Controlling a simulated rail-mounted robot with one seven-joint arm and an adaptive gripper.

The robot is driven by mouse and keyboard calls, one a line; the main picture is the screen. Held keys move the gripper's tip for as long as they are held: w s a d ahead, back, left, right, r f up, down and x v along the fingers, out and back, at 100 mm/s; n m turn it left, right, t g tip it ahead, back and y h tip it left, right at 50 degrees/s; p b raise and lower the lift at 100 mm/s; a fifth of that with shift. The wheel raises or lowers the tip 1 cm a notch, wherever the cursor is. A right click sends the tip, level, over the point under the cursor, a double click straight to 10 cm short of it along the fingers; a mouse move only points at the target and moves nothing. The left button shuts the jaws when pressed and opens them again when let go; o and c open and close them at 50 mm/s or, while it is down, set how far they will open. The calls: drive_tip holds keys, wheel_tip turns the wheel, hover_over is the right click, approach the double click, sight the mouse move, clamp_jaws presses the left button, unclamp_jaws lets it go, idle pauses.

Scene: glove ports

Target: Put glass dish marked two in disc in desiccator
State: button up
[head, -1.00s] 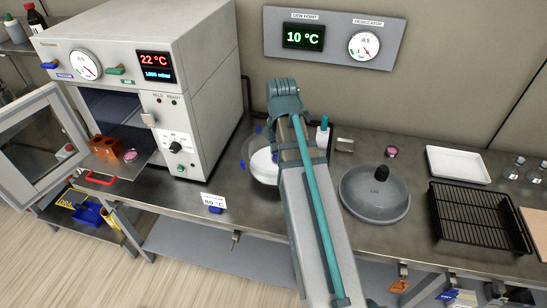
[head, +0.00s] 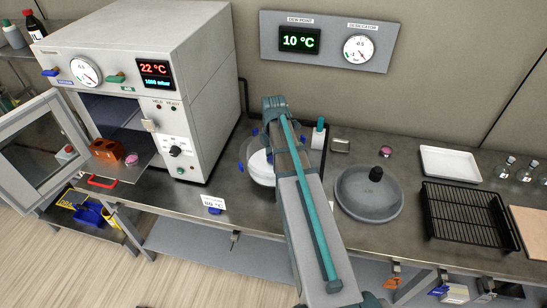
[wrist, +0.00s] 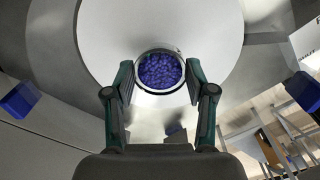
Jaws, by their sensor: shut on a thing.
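My gripper (wrist: 160,84) is shut on a small round glass dish (wrist: 160,53) with a clear rim. Blue-violet beads show inside the rim; I cannot tell if they are in the dish or seen through it. No mark on it is readable. Behind it in the wrist view is the broad pale disc (wrist: 105,40) of the desiccator; the dish overlaps its near edge. I cannot tell if they touch. In the head view the open desiccator (head: 261,169) stands right of the oven, partly hidden by my arm, which also hides my gripper.
The grey lid (head: 350,200) with a black knob lies on the bench to the right. A white tray (head: 450,163) and a black rack (head: 465,215) are further right. Pink dishes stand at the open oven (head: 131,159) and at the bench back (head: 384,153). A teal-capped bottle (head: 319,135) is close behind my arm.

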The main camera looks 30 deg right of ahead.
drive_tip(key=shift+f, duration=0.8)
drive_tip(key=shift+f, duration=0.2)
drive_tip(key=o, duration=1.1)
drive_tip(key=shift+o, duration=0.2)
drive_tip(key=shift+r, duration=0.1)
wheel_tip(320, 180, up, 12)
drive_tip(key=b, duration=0.3)
drive_tip(key=shift+r, duration=0.15)
